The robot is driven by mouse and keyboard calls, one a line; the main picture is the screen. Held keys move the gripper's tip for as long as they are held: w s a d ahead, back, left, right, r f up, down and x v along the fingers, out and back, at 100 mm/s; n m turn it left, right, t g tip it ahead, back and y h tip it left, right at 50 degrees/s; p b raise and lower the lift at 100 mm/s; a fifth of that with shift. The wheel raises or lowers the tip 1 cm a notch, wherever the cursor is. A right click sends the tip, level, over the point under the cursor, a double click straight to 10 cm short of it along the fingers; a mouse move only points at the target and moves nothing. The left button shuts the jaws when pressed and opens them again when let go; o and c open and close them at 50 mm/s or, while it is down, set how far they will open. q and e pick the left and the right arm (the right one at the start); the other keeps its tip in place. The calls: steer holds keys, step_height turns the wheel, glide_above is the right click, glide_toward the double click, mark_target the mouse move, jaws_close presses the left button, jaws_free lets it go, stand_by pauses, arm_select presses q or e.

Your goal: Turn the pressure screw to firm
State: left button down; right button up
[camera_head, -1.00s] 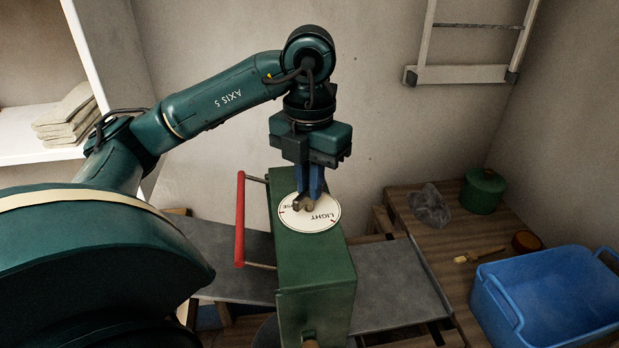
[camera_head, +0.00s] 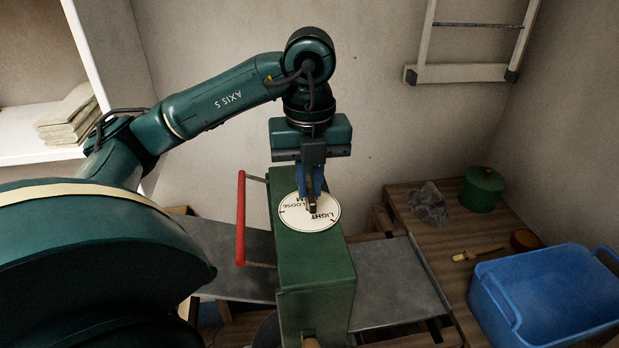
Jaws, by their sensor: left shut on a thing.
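The pressure screw (camera_head: 311,209) is a small brownish knob at the middle of a white round dial (camera_head: 296,222) on top of the green press housing (camera_head: 316,270). The dial shows the words LIGHT and LOOSE; another word is mostly hidden behind the fingers. My left gripper (camera_head: 311,196) points straight down and is shut on the pressure screw, its blue fingers seen nearly edge-on. The exact pointing of the screw is hard to tell. My right gripper is not in view.
A red handle bar (camera_head: 240,218) stands left of the housing. Grey metal plates (camera_head: 397,283) extend on both sides. At right are a blue tub (camera_head: 560,300), a green lidded pot (camera_head: 482,190), a brush (camera_head: 478,254) and a grey crumpled cloth (camera_head: 429,205).

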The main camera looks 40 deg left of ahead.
mark_target(310, 187)
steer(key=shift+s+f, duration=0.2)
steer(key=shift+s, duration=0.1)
arm_select(q)
steer(key=c, duration=1.5)
jaws_free()
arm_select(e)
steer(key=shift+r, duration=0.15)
arm_select(q)
steer(key=shift+r, duration=0.25)
step_height(310, 187, up, 6)
steer(key=p, duration=0.2)
steer(key=shift+f+p, duration=0.1)
steer(key=shift+p, duration=0.2)
step_height(310, 187, up, 7)
steer(key=shift+f, duration=0.1)
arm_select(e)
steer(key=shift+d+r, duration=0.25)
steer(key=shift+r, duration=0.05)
